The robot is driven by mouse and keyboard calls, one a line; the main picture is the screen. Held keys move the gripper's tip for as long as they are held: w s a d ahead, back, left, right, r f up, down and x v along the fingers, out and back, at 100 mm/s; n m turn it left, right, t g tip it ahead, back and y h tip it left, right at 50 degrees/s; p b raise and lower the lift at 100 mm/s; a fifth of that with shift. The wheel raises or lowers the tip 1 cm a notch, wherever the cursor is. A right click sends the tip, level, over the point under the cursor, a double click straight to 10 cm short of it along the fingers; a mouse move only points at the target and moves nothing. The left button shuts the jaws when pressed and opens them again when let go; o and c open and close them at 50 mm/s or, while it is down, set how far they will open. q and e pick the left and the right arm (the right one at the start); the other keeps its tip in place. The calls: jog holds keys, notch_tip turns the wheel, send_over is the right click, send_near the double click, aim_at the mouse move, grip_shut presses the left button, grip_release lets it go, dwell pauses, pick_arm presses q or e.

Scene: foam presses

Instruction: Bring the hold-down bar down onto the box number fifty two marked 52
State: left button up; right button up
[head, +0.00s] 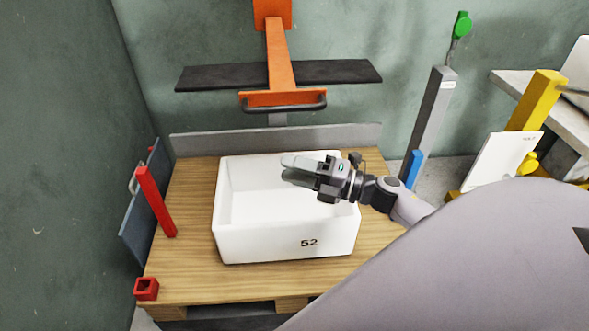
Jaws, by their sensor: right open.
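The white box marked 52 (285,247) stands upright on a wooden pallet table (190,270). Its top is open and the inside that shows looks empty. The hold-down bar (220,76) is a wide dark bar on an orange arm (281,60), raised above and behind the box. A dark handle (284,107) sits on the orange bracket at its front. My right gripper (290,168) is open and empty, over the right part of the box opening, below the handle and apart from it. My left gripper is not in view.
A grey backboard (200,146) runs behind the box. A red post (156,200) and a red block (146,289) stand at the left edge. A grey post with a green knob (462,25) and a yellow frame (538,98) stand at the right.

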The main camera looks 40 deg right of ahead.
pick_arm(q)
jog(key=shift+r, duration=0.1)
pick_arm(e)
jog(key=v, duration=0.7)
